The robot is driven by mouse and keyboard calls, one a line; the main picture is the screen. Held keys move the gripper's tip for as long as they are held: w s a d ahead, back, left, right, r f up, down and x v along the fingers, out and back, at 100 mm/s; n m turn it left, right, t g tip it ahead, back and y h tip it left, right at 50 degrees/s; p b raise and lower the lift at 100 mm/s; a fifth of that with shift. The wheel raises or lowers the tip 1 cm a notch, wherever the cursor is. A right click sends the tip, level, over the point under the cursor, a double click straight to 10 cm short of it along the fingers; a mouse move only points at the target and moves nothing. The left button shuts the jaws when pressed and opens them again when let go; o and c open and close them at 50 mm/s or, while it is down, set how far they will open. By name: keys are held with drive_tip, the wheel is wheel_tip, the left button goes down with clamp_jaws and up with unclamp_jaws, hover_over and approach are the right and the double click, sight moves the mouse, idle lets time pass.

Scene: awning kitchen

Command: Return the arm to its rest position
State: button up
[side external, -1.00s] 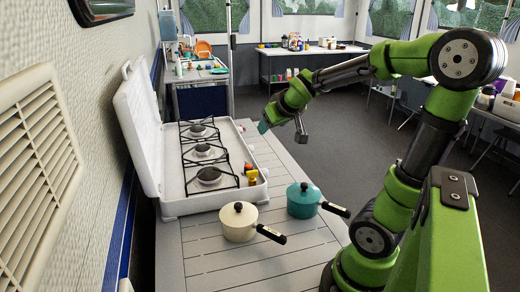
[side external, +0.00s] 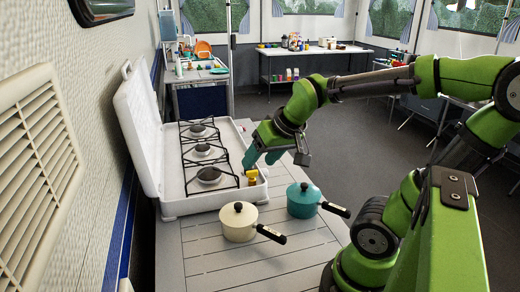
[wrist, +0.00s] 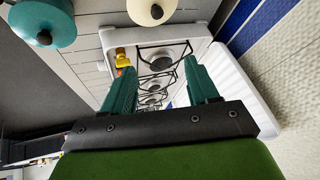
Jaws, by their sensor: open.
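My arm reaches over the slatted table, and my green gripper (side external: 262,160) points down by the right edge of the white camping stove (side external: 224,196). Its two teal fingers are spread apart with nothing between them, as the wrist view also shows (wrist: 160,76). The stove's yellow and orange knobs (side external: 252,177) lie close to the fingertips in the picture. I cannot tell the exact height of the fingers above the stove.
A cream pot (side external: 238,226) and a teal pot (side external: 302,204) stand on the table (side external: 205,262) in front of the stove. The stove's raised lid (side external: 140,125) stands along the left wall. Open floor lies behind the table.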

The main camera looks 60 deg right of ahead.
drive_tip(key=s+a+r+n+y, duration=0.1)
drive_tip(key=s+a, duration=0.3)
drive_tip(key=a, duration=0.5)
drive_tip(key=shift+a+r+n+t+y, duration=0.4)
drive_tip(key=shift+r+y, duration=0.1)
drive_tip(key=shift+y, duration=0.3)
